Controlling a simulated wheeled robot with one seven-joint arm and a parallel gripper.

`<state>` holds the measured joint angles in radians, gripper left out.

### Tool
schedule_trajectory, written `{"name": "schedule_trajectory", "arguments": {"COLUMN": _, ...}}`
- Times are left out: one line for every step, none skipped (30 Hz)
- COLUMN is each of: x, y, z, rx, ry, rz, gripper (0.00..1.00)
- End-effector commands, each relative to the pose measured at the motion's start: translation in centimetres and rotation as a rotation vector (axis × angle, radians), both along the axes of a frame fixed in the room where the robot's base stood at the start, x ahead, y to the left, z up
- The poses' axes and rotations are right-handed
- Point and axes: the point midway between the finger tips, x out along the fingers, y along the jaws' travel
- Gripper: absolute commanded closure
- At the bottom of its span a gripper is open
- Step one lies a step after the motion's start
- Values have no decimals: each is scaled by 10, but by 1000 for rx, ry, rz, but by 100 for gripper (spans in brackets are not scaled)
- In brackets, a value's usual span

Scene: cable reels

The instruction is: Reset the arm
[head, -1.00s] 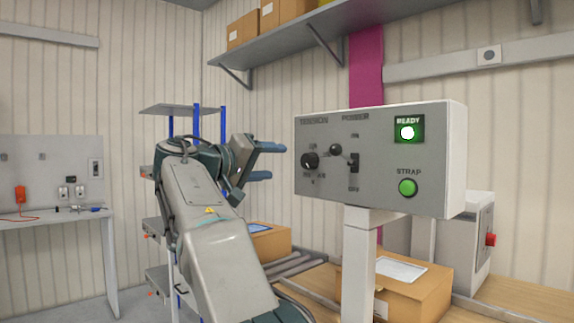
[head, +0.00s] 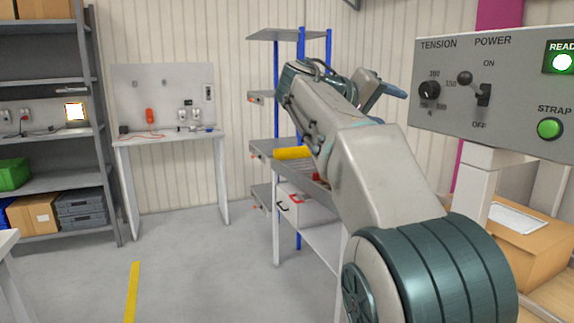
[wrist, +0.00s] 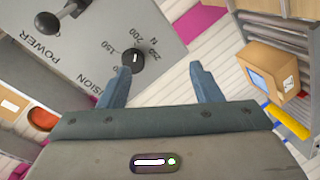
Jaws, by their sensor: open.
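My arm reaches away from me in the head view, with my gripper (head: 385,90) at its far end, left of the grey control panel (head: 465,125). In the wrist view my gripper (wrist: 160,69) is open, with nothing between its two blue-grey fingers. The panel (wrist: 150,20) fills the upper left of that view, upside down. Its black tension knob (wrist: 133,60) appears just above the left fingertip; I cannot tell the gap. The head view shows the panel's power switch (head: 483,94), a green strap button (head: 550,128) and a lit ready lamp (head: 562,62).
A shelf rack with blue posts (head: 299,150) stands behind my arm. A cardboard box (head: 520,250) lies below the panel at right. A workbench (head: 170,136) and grey shelving (head: 105,120) stand at the left. The floor (head: 200,265) left of my arm is open.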

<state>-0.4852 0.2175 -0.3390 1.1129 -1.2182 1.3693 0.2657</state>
Motion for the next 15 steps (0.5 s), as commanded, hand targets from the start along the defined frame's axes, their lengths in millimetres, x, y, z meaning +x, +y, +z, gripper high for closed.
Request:
{"name": "schedule_trajectory", "arguments": {"x": -6, "y": -11, "z": -4, "rx": 58, "ry": 48, "rz": 19, "gripper": 42}}
{"name": "schedule_trajectory", "arguments": {"x": -9, "y": -15, "z": -13, "rx": 95, "ry": 78, "rz": 38, "gripper": 42}}
{"name": "schedule_trajectory", "arguments": {"x": -15, "y": -19, "z": -25, "rx": 145, "ry": 117, "rz": 60, "gripper": 42}}
{"name": "schedule_trajectory", "arguments": {"x": -19, "y": -20, "z": -35, "rx": 184, "ry": 144, "rz": 78, "gripper": 42}}
{"name": "schedule_trajectory", "arguments": {"x": -25, "y": -22, "z": -45, "rx": 222, "ry": 170, "rz": 94, "gripper": 42}}
{"name": "schedule_trajectory", "arguments": {"x": -33, "y": -22, "z": -57, "rx": 273, "ry": 203, "rz": 114, "gripper": 42}}
{"name": "schedule_trajectory", "arguments": {"x": -40, "y": -22, "z": -66, "rx": 312, "ry": 225, "rz": 131, "gripper": 42}}
{"name": "schedule_trajectory", "arguments": {"x": -47, "y": -21, "z": -75, "rx": 349, "ry": 246, "rz": 144, "gripper": 42}}
{"name": "schedule_trajectory", "arguments": {"x": -57, "y": -19, "z": -87, "rx": 400, "ry": 273, "rz": 163, "gripper": 42}}
{"name": "schedule_trajectory", "arguments": {"x": -66, "y": -17, "z": -96, "rx": 438, "ry": 293, "rz": 177, "gripper": 42}}
{"name": "schedule_trajectory", "arguments": {"x": -75, "y": -15, "z": -104, "rx": 477, "ry": 310, "rz": 189, "gripper": 42}}
{"name": "schedule_trajectory", "arguments": {"x": -87, "y": -10, "z": -115, "rx": 528, "ry": 331, "rz": 205, "gripper": 42}}
{"name": "schedule_trajectory", "arguments": {"x": -97, "y": -7, "z": -123, "rx": 566, "ry": 347, "rz": 215, "gripper": 42}}
{"name": "schedule_trajectory", "arguments": {"x": -107, "y": -3, "z": -132, "rx": 603, "ry": 362, "rz": 224, "gripper": 42}}
{"name": "schedule_trajectory", "arguments": {"x": -121, "y": 3, "z": -142, "rx": 654, "ry": 379, "rz": 237, "gripper": 42}}
